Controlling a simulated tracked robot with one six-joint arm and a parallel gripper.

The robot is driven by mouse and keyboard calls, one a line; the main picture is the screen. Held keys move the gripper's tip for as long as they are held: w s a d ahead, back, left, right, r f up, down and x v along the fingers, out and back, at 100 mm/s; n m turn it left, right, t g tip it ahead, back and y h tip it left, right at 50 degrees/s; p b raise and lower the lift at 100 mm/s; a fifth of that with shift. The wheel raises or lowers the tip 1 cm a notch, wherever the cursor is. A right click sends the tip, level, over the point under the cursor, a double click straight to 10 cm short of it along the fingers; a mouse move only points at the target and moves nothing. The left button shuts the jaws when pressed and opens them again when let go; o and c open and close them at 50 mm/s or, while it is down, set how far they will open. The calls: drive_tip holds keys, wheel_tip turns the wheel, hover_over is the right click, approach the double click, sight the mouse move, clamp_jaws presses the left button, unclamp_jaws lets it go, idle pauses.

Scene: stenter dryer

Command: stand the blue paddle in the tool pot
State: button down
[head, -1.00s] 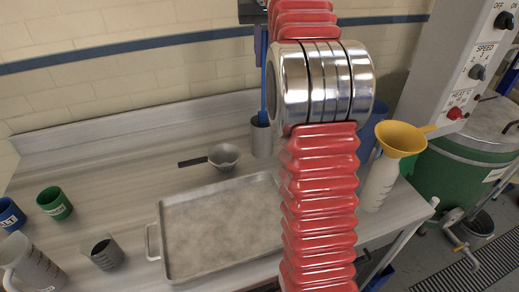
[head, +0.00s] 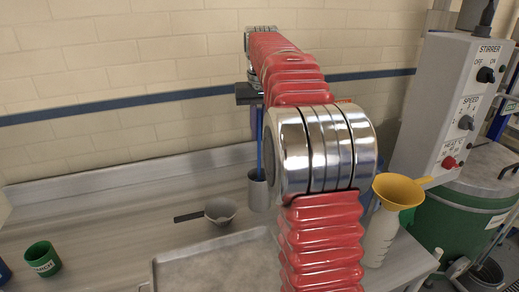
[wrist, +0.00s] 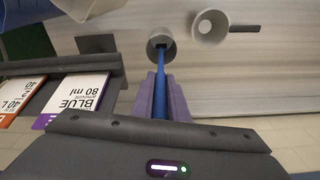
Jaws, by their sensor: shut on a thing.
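The blue paddle (head: 260,145) hangs upright from my gripper, its long thin shaft running down to the tool pot. My gripper (wrist: 162,82) is shut on the paddle (wrist: 162,63) with its purple fingers, above the pot. The tool pot (head: 258,194) is a grey metal cylinder on the bench, partly hidden by my arm. In the wrist view the paddle's far end meets the dark mouth of the pot (wrist: 160,34). The lower end seems to be inside the rim; how deep is hidden.
A grey ladle-like bowl (head: 220,211) lies just left of the pot. A metal tray (head: 205,268) is in front, a green cup (head: 42,259) at left. A bottle with a yellow funnel (head: 399,191) stands at right. Labelled cards (wrist: 80,95) show in the wrist view.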

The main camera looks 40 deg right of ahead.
sight(259, 112)
drive_tip(key=shift+f, duration=0.5)
drive_tip(key=shift+f, duration=2.05)
drive_tip(key=c, duration=1.7)
unclamp_jaws()
drive_tip(key=shift+c, duration=0.2)
drive_tip(key=r, duration=0.8)
drive_tip(key=s+r, duration=0.1)
drive_tip(key=r, duration=0.3)
drive_tip(key=shift+a+r, duration=0.25)
drive_tip(key=shift+r, duration=0.1)
drive_tip(key=shift+s+r, duration=0.1)
drive_tip(key=shift+r, duration=0.4)
